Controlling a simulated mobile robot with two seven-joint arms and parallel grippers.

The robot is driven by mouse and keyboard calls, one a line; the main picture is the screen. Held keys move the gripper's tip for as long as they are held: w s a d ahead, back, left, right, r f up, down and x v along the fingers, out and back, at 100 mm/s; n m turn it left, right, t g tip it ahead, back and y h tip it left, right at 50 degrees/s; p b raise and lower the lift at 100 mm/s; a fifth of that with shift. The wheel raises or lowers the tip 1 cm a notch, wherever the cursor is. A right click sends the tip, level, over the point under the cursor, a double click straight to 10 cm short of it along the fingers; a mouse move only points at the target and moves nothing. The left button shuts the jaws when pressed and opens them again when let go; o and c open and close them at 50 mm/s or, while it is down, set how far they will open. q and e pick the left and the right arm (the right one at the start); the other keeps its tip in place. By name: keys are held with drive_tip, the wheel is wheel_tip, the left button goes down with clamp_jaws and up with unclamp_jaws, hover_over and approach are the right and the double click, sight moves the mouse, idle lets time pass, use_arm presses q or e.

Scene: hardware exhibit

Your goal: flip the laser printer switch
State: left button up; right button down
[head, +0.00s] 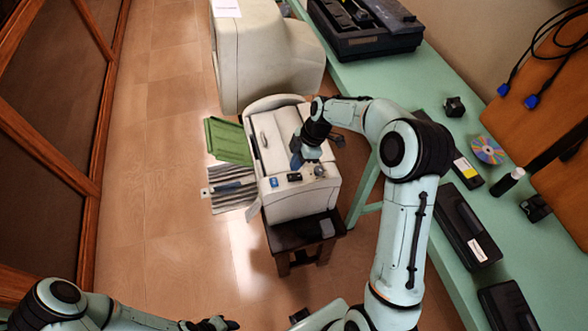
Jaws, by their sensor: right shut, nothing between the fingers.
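The white laser printer (295,205) stands on a small dark stool (283,240) in the middle of the head view. Its near top edge carries a small blue part (274,183), a dark part (294,177) and a round grey part (320,171). I cannot tell which of these is the switch. My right gripper (297,162) is shut and empty, pointing down over the printer's top just behind these parts. I cannot tell whether it touches the printer. My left gripper (215,324) is low at the bottom edge, away from the printer; its fingers are unclear.
A larger beige machine (260,55) stands behind. A green table (405,85) with several black devices runs along the right. The floor at left is clear.

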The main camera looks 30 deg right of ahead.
sight(290, 176)
drive_tip(key=shift+d+x, duration=0.15)
drive_tip(key=shift+x, duration=0.8)
drive_tip(key=shift+d+x, duration=0.15)
drive_tip(key=shift+x, duration=0.8)
use_arm(q)
drive_tip(key=shift+w+r, duration=0.2)
drive_tip(key=shift+w, duration=0.05)
use_arm(e)
drive_tip(key=shift+f, duration=0.1)
